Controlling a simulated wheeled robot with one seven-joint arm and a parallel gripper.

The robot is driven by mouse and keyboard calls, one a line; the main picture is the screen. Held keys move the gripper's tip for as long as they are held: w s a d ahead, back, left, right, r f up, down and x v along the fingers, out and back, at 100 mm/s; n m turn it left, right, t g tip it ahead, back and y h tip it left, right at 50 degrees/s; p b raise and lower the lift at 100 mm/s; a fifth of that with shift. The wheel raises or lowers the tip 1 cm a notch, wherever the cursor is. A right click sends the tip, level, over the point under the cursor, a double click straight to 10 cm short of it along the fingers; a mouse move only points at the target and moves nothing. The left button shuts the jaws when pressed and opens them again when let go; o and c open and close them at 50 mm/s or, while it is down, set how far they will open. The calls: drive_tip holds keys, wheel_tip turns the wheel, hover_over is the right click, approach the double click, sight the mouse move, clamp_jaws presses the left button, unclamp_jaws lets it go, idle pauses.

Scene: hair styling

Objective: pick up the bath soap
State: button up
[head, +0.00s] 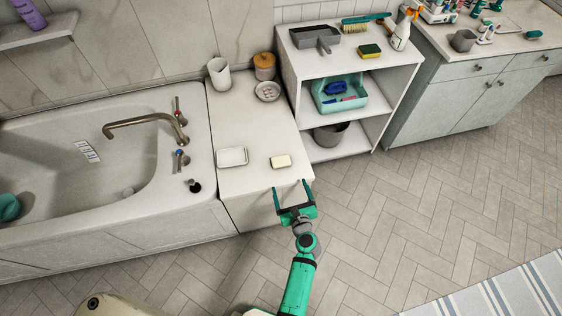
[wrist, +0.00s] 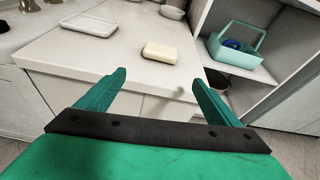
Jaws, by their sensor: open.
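The bath soap (head: 281,161) is a small cream bar lying flat near the front edge of the white counter beside the bathtub. It also shows in the wrist view (wrist: 159,52), just beyond my fingers. A white rectangular soap dish (head: 232,157) stands to its left, apart from it, and shows in the wrist view too (wrist: 89,24). My green gripper (head: 291,188) is open and empty at the counter's front edge, on the near side of the soap. In the wrist view, the soap appears between and beyond the two fingertips (wrist: 160,78), not touched by them.
The counter (head: 245,125) has clear room around the soap. A white cup (head: 219,73), a wooden-lidded jar (head: 265,66) and a round dish (head: 267,91) stand at its back. An open shelf unit (head: 293,82) stands on the right, the bathtub (head: 206,170) on the left.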

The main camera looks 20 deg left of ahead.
approach(282, 165)
drive_tip(key=shift+m, duration=0.4)
drive_tip(key=x, duration=0.4)
drive_tip(key=shift+d+f, duration=0.15)
drive_tip(key=shift+f, duration=0.25)
drive_tip(key=shift+r+x, duration=0.15)
drive_tip(key=shift+x, duration=1.25)
drive_tip(key=shift+r+x, duration=0.2)
drive_tip(key=shift+x, duration=1.2)
drive_tip(key=c, duration=1.2)
